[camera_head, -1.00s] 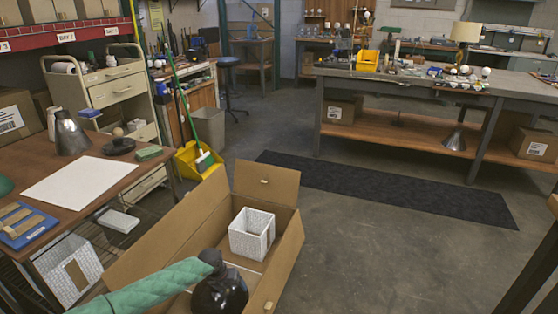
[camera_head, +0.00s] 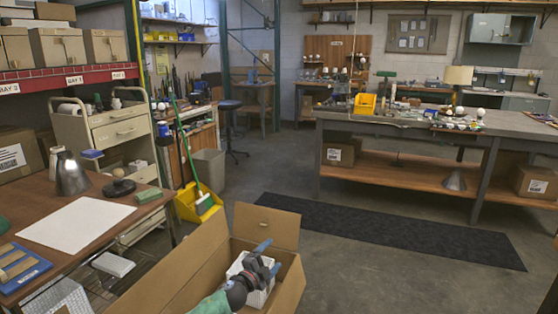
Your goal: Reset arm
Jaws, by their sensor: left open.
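My left gripper (camera_head: 270,261) has blue fingers spread apart with nothing seen between them. It shows above the open cardboard box (camera_head: 292,282) at the bottom middle, in front of a white basket (camera_head: 258,298) inside the box. The gripper hides much of the basket, and I cannot tell whether they touch. My green-sleeved left forearm (camera_head: 212,304) comes in at the bottom edge. My right gripper is out of view.
A brown table (camera_head: 120,232) at left carries a white sheet (camera_head: 76,224), a metal lamp shade (camera_head: 70,175) and a blue tray (camera_head: 20,270). A long workbench (camera_head: 430,126) stands at the back right. A dark mat (camera_head: 390,231) lies on clear floor.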

